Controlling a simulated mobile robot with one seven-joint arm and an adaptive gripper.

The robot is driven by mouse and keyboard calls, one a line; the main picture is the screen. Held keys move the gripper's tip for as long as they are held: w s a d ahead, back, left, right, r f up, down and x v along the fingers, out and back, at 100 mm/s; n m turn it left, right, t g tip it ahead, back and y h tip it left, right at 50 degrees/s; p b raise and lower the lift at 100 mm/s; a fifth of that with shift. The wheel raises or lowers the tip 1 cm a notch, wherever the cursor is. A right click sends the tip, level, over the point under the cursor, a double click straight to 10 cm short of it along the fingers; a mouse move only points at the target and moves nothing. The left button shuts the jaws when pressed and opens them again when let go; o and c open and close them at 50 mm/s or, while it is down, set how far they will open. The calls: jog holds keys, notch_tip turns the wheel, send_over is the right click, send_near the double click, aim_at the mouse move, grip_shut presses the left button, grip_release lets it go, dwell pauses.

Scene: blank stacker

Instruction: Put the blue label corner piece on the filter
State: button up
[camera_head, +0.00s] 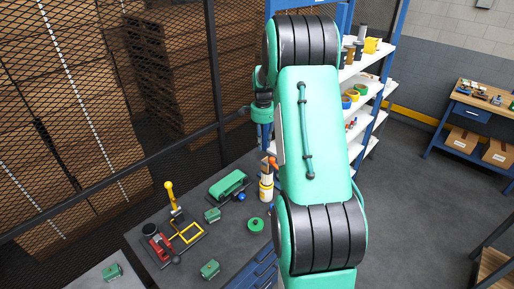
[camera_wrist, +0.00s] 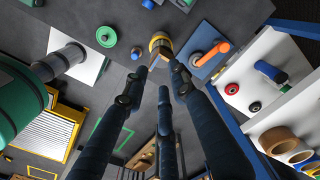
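I cannot pick out a blue label on any piece. Small green blocks sit on the dark workbench (camera_head: 232,240) at its middle (camera_head: 212,215), front (camera_head: 210,270) and on a pale sheet at front left (camera_head: 112,272). A longer green piece (camera_head: 229,183) lies farther back. I cannot tell which thing is the filter. My gripper (camera_wrist: 161,74) points down over the bench, its dark fingers spread with nothing seen between them. A yellow-and-white bottle (camera_wrist: 160,46) stands beyond the fingertips; it also shows in the head view (camera_head: 266,187). My arm hides part of the bench.
A green disc (camera_head: 255,224) and a blue ball (camera_head: 241,197) lie near the bottle. An orange-handled item (camera_wrist: 212,54) is beside the bottle. White shelves (camera_head: 365,88) stand behind right; mesh fencing borders the left.

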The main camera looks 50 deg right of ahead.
jog(key=s+a+r+n+t, duration=0.1)
jog(key=s+a+r+n, duration=0.15)
jog(key=a+r, duration=0.5)
jog(key=s+a+r+n+t+h, duration=0.1)
jog(key=a+r+n, duration=0.35)
jog(key=a, duration=0.65)
jog(key=s+a+r+n, duration=0.1)
jog(key=a+r+n, duration=0.1)
jog(key=a+r, duration=0.6)
jog(key=s+a+r+n+t+y, duration=0.1)
jog(key=s+a+n+t, duration=0.2)
jog(key=s+a+n, duration=0.8)
jog(key=s+a, duration=1.1)
jog(key=a, duration=0.1)
jog(key=shift+s+n+t, duration=0.25)
jog(key=shift+n+t, duration=0.05)
jog(key=shift+n, duration=0.1)
